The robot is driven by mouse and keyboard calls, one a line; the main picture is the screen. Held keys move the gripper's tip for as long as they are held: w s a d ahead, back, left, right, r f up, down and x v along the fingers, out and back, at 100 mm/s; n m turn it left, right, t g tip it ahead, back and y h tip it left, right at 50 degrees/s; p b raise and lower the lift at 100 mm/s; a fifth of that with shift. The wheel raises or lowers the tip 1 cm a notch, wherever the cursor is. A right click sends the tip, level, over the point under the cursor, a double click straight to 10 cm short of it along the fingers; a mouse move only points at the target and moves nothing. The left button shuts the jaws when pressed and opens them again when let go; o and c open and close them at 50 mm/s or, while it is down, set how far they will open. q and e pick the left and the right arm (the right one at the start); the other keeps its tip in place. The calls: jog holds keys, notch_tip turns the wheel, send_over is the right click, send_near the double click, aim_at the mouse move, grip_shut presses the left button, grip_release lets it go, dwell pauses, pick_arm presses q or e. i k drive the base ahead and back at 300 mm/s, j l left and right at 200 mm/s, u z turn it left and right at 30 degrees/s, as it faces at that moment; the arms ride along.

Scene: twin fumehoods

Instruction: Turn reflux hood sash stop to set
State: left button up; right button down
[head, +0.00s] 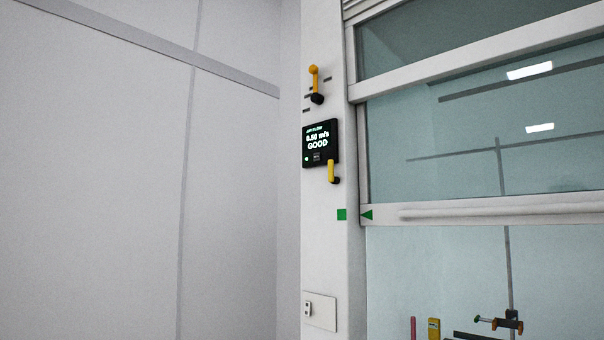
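The hood's white side post (325,250) carries two small levers, and I cannot tell for sure which is the sash stop. The upper lever (314,78) is orange-yellow and points up from a black hub, with short dark marks beside it. The lower yellow lever (331,171) stands upright above a black hub, just under the airflow display. The glass sash (470,150) is raised, its white bottom rail (480,214) level with a green square on the post. Neither of my grippers is in the head view.
The airflow display (320,143) reads GOOD. A socket plate (319,311) sits low on the post. Inside the hood, a stand rod with a clamp (511,322) and a yellow item (434,330) show. A bare grey wall (100,180) fills the left.

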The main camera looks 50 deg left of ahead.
aim_at(334, 180)
jog(key=u, duration=1.45)
